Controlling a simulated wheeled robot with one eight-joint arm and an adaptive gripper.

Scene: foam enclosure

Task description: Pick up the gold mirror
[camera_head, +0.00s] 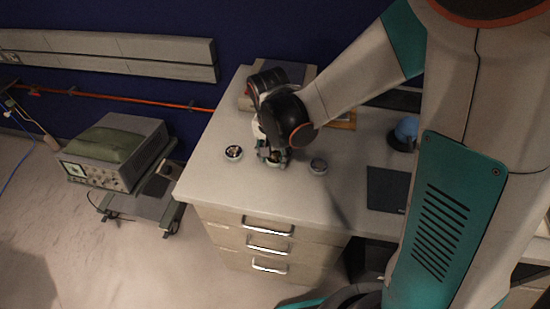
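My gripper (273,158) points down at the desk top, low over its left part. A small round object (276,156) with a brownish-gold tone is partly visible at the fingertips. It may be the gold mirror, but it is too small and covered to be sure. I cannot tell whether the fingers touch it or are closed on it. A small round dark-and-white item (234,153) lies to the left of the gripper. A small round grey item (318,166) lies to the right.
The pale desk (210,175) has several drawers in front. A box or book-like object (299,71) stands behind my gripper. A dark flat pad (388,188) and a blue round object (407,130) are at right. A grey instrument (112,152) stands left of the desk.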

